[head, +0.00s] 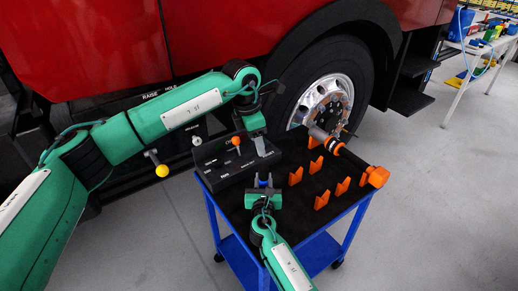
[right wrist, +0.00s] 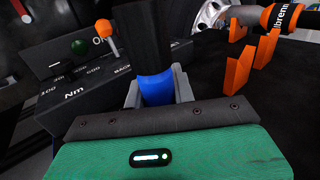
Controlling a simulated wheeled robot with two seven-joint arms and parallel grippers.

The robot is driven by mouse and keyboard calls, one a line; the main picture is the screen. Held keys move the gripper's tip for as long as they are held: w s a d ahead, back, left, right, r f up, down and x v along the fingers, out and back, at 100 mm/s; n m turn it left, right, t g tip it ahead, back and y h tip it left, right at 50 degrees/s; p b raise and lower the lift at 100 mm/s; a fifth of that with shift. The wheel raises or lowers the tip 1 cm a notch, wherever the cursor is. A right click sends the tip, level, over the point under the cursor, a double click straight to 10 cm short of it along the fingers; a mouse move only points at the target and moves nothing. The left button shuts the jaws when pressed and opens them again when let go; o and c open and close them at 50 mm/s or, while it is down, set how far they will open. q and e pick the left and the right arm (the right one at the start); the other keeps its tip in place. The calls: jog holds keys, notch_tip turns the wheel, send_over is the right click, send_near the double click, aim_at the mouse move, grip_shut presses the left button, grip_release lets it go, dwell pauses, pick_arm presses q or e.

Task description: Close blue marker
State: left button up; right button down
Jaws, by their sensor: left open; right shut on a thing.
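The blue marker (right wrist: 156,88) shows as a short blue piece between the fingers of my right gripper (right wrist: 157,92), which is shut on it. In the head view my right gripper (head: 263,181) is over the near left part of the cart top, with a bit of blue between its fingers. My left gripper (head: 262,148) is open just beyond it, pointing down beside the black box. A dark upright shape rises behind the blue piece in the right wrist view; I cannot tell whether it is my left gripper. The marker's far side is hidden.
A black box (head: 222,166) with Nm labels and an orange-knobbed lever (head: 236,142) stands on the cart's left side. Orange holders (head: 321,200) and a long tool with an orange end (head: 377,176) occupy the right side. The red truck's wheel (head: 325,98) is behind.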

jog(key=c, duration=1.1)
grip_release()
jog(key=s, duration=1.3)
jog(key=shift+s+p, duration=0.35)
jog(key=shift+s, duration=0.05)
